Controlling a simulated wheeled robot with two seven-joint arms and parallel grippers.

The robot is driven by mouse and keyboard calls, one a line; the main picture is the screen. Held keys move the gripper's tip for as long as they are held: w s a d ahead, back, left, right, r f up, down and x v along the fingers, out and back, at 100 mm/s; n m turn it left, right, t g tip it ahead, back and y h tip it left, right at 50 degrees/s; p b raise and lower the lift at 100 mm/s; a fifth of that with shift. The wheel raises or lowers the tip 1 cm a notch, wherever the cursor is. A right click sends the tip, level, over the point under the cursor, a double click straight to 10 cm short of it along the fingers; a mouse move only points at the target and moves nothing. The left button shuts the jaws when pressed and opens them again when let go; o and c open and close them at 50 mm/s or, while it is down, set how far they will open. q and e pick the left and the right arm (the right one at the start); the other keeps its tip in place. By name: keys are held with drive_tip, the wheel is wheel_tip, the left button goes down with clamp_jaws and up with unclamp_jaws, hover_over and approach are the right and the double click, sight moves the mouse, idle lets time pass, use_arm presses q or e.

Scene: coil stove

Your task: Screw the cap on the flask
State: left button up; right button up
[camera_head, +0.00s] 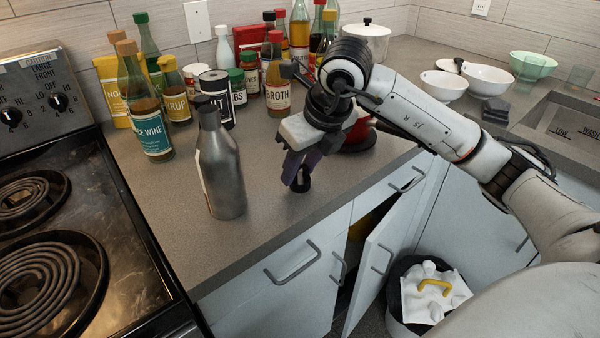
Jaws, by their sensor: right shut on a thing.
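The flask (222,170) is a grey metal bottle with a narrow dark neck, standing upright on the counter to the right of the stove. My right gripper (299,174) points down over the counter, to the right of the flask and apart from it. Its purple fingers are shut on the small black cap (300,183). The cap is low over the counter; I cannot tell whether it touches it. My left gripper is not in view.
Several bottles and jars (246,75) crowd the counter behind the flask. A coil stove (75,190) lies to the left. Bowls (487,79) and a sink are at the right. A cabinet door (375,262) hangs open below the counter's front edge. The counter before the flask is clear.

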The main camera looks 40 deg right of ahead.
wheel_tip(320, 180, up, 10)
drive_tip(key=shift+r, duration=0.1)
idle(0.4)
